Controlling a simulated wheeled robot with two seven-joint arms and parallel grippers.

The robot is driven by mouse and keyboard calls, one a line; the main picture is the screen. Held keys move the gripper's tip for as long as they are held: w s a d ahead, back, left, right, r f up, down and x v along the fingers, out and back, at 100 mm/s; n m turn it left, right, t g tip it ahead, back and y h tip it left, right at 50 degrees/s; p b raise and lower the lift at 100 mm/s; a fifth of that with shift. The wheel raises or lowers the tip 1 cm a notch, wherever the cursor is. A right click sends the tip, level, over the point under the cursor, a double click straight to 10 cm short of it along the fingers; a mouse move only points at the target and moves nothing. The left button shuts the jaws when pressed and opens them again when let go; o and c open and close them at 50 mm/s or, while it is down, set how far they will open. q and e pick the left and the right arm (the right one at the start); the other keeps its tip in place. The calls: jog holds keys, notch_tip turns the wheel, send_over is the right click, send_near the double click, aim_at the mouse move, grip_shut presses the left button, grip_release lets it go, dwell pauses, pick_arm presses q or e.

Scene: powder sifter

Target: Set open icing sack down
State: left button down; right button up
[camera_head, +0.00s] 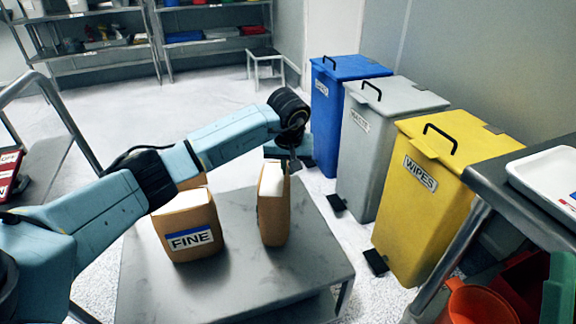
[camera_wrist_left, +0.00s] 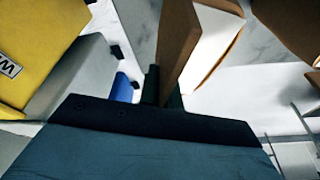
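A brown sack with a white top (camera_head: 273,182) stands upright at the middle of the low grey metal table (camera_head: 315,270). Its base looks at or just above the tabletop; I cannot tell whether it touches. My left gripper (camera_head: 294,163) reaches over from the left and is at the sack's upper right edge. In the left wrist view, the brown edge of the sack (camera_wrist_left: 178,45) sits between the two dark fingertips (camera_wrist_left: 163,88), which look closed on it. Its face marking is hidden. My right gripper is not in view.
A brown sack labelled FINE (camera_head: 188,222) stands left of the held sack, with another brown one partly hidden behind my arm. Blue (camera_head: 345,75), grey (camera_head: 385,110) and yellow WIPES (camera_head: 430,190) bins stand at right. The table's front right is clear.

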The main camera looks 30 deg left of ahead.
pick_arm(q)
jog(key=c, duration=1.9)
grip_release()
jog(key=o, duration=0.3)
